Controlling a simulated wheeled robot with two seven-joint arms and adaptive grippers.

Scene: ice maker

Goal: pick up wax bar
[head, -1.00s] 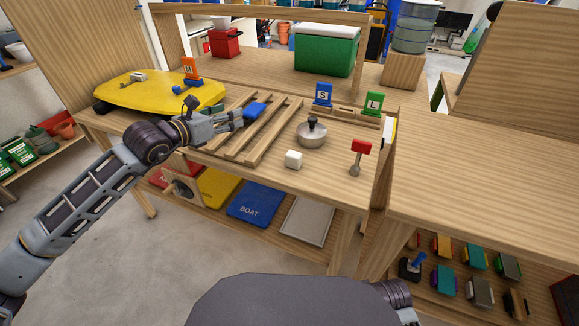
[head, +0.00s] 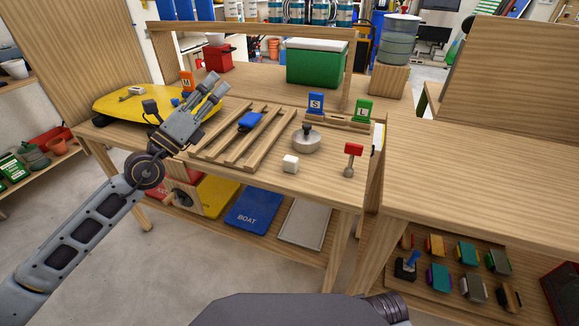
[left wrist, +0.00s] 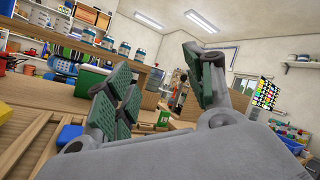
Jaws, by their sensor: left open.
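A small blue block (head: 249,121), which I take for the wax bar, lies on the slatted wooden rack (head: 228,151) on the workbench. My left gripper (head: 214,86) is open and empty, raised to the left of the block with its fingers pointing up and away. The left wrist view shows its two green-padded fingers (left wrist: 162,88) spread apart with nothing between them. The blue block (left wrist: 70,134) also shows there at the lower left, outside the fingers. My right gripper is not in view.
A yellow board (head: 130,103) lies left of the rack. A metal pot (head: 306,140), white cube (head: 290,164) and red-topped tool (head: 351,158) stand to the right. Blue S and green L signs (head: 363,110) stand behind. A green cooler (head: 317,63) is farther back.

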